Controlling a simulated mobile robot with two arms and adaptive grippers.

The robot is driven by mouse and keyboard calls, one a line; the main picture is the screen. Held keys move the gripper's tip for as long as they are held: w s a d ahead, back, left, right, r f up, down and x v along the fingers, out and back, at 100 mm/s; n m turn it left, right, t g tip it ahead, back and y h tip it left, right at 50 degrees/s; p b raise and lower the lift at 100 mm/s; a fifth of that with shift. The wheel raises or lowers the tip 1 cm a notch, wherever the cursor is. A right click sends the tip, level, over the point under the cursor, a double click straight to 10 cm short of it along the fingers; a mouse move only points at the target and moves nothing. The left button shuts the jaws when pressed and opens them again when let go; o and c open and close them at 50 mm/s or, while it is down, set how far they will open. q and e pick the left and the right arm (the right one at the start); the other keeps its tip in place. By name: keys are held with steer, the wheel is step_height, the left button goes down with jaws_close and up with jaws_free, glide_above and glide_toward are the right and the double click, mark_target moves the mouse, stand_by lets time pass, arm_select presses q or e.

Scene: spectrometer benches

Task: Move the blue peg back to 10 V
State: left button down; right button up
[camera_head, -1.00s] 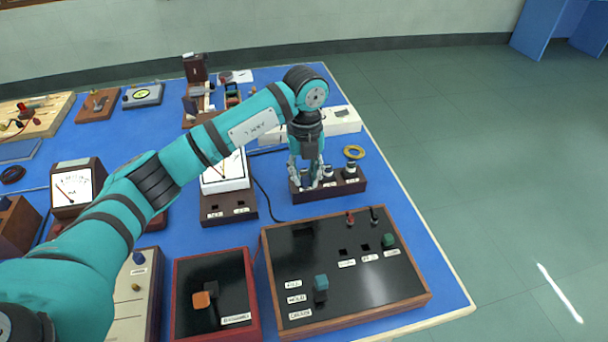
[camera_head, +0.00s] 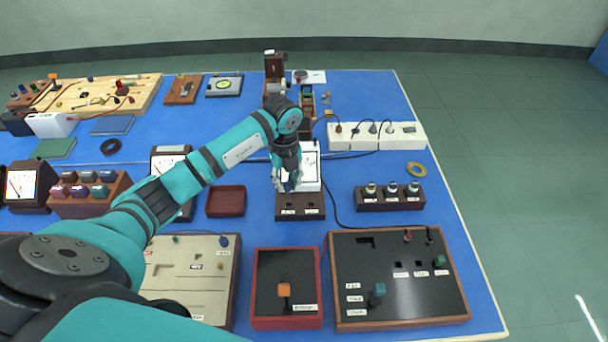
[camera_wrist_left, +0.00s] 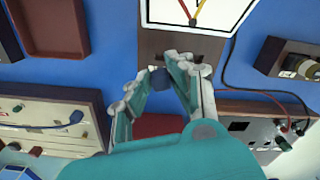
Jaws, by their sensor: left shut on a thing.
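My left gripper (camera_head: 286,188) is over the front of the white-faced meter (camera_head: 309,165), above its brown base (camera_head: 301,214) with two labelled sockets. In the left wrist view the gripper (camera_wrist_left: 167,78) is shut on a small dark blue peg (camera_wrist_left: 159,79), held between its fingertips. Behind the fingers lies the meter's brown base (camera_wrist_left: 148,48), partly covered by them. The labels are too small to read, and I cannot tell whether the peg touches a socket. My right gripper is not in view.
A block with three knobs (camera_head: 391,204) stands to the right of the meter. A red tray (camera_head: 225,201) lies to the left. In front are a red-framed box (camera_head: 287,320) and a large black panel (camera_head: 399,303). Blue table shows between them.

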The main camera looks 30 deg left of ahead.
mark_target(287, 193)
arm_select(q)
steer(key=shift+f+b, duration=0.35)
steer(key=shift+f, duration=0.1)
steer(key=shift+f+b, duration=0.35)
steer(key=shift+f, duration=0.1)
steer(key=shift+f+b, duration=1.2)
steer(key=shift+f, duration=0.3)
steer(key=shift+f+b, duration=0.6)
steer(key=shift+f, duration=0.35)
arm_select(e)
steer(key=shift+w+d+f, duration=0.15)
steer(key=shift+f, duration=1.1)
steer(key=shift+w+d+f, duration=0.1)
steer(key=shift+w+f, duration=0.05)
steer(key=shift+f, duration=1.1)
arm_select(q)
steer(key=c, duration=1.2)
jaws_free()
steer(key=shift+o, duration=0.4)
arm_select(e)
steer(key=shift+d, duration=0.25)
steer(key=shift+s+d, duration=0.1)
arm_select(q)
steer(key=shift+r, duration=0.15)
